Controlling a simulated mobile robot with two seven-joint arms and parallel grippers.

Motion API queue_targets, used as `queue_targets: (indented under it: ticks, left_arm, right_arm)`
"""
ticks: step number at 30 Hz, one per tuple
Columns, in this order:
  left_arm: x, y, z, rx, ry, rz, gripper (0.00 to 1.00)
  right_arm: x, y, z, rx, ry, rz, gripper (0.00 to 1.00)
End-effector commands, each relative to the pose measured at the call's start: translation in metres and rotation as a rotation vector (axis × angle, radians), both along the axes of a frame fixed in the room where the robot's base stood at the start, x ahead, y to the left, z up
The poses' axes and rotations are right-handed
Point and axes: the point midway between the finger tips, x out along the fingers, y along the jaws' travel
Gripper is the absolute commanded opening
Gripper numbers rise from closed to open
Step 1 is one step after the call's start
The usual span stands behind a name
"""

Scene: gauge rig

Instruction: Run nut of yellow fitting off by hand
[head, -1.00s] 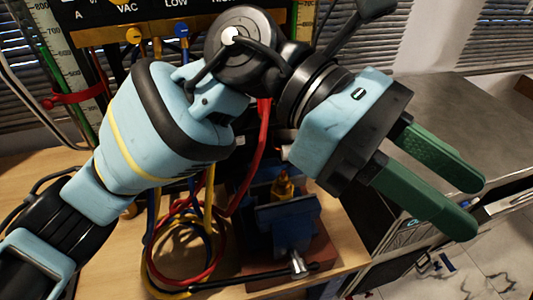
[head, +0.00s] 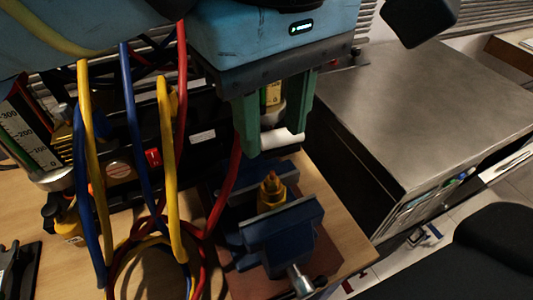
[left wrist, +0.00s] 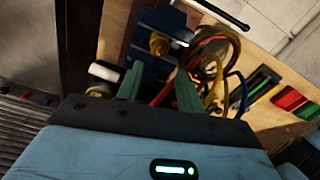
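The yellow fitting (head: 270,190) stands upright in the jaws of a blue vise (head: 280,227), with a brassy tip on top. In the left wrist view the fitting (left wrist: 158,44) shows between the blue vise jaws (left wrist: 150,72), beyond my fingers. My left gripper (head: 275,130) is open, with its green fingers pointing down. It is above and behind the fitting in the head view, apart from it. The fingers also show in the left wrist view (left wrist: 158,88), spread with nothing held between them. My right gripper cannot be made out in these frames.
Red, blue and yellow hoses (head: 170,170) hang and coil left of the vise. A gauge manifold stands behind them. A metal-topped cabinet (head: 430,110) is at the right. Some bare wooden bench (head: 335,205) shows right of the vise.

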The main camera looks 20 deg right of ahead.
Motion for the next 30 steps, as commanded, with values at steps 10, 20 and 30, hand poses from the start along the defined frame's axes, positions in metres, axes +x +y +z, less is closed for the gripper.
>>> queue_targets:
  ticks: [10, 20, 30]
  left_arm:
    - [0.0, 0.0, -0.052, 0.0, 0.004, 0.001, 0.37]
    - [0.0, 0.0, -0.071, -0.002, 0.003, 0.002, 0.37]
    - [0.0, 0.0, -0.071, -0.002, 0.004, 0.002, 0.19]
  right_arm:
    - [-0.003, 0.0, -0.006, 0.0, 0.009, 0.0, 0.36]
    - [-0.001, 0.0, -0.007, 0.0, 0.005, 0.0, 0.36]
    - [0.0, 0.0, -0.006, 0.0, 0.002, 0.0, 0.36]
